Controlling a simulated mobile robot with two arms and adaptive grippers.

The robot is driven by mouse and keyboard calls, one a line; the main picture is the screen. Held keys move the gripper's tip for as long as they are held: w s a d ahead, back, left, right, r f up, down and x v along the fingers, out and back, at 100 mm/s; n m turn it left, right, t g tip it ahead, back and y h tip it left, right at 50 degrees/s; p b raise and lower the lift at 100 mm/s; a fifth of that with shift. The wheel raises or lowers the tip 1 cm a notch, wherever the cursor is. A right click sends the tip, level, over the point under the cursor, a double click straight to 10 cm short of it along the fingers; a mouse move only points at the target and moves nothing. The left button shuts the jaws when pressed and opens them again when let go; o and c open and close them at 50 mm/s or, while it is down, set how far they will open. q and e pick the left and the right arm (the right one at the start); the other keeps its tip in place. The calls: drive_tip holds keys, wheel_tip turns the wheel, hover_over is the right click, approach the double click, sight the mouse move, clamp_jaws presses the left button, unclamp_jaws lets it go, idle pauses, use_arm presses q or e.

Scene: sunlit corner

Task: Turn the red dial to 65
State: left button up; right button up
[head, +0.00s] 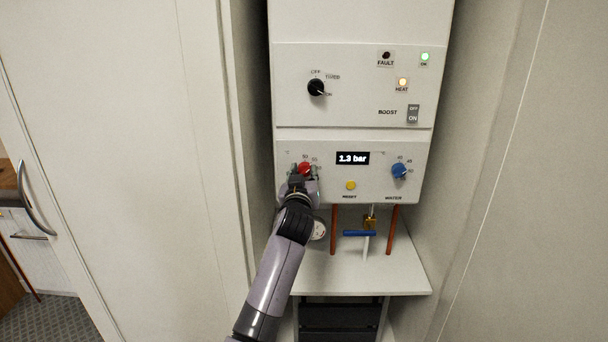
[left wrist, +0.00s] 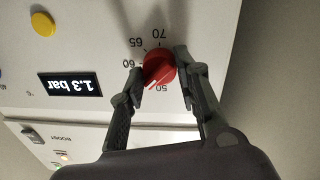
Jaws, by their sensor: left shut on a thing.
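The red dial (head: 305,168) is at the left of the boiler's lower panel, partly hidden by my left gripper (head: 305,172) in the head view. In the left wrist view the red dial (left wrist: 159,67) sits between the two fingers of my left gripper (left wrist: 159,64), which is shut on it from both sides. That view is upside down. The dial's white pointer line lies between the 50 and 60 marks, nearer 50. The 65 and 70 marks show beyond it. My right gripper is not in view.
The pressure display (head: 352,158) reads 1.3 bar. A yellow reset button (head: 351,185) and a blue water dial (head: 399,171) are to the right. A black knob (head: 316,88) is above. Copper pipes (head: 334,229) and a blue-handled valve (head: 360,233) are below.

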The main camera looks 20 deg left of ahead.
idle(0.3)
use_arm(q)
drive_tip(key=shift+m+p, duration=0.3)
drive_tip(key=shift+m, duration=0.1)
drive_tip(key=m+p, duration=0.2)
drive_tip(key=m, duration=0.1)
drive_tip(key=shift+r, duration=0.2)
drive_tip(key=m+p, duration=0.2)
drive_tip(key=m, duration=0.2)
drive_tip(key=shift+d+m+g, duration=0.1)
drive_tip(key=shift+m+g, duration=0.2)
drive_tip(key=shift+m, duration=0.1)
drive_tip(key=m+p, duration=0.2)
drive_tip(key=m, duration=0.2)
drive_tip(key=shift+d+f+m+y+p, duration=0.1)
drive_tip(key=shift+m+y+p, duration=0.3)
drive_tip(key=shift+m, duration=0.7)
drive_tip(key=shift+f+m+y+p, duration=0.1)
drive_tip(key=shift+m+p, duration=0.45)
drive_tip(key=shift+m, duration=0.55)
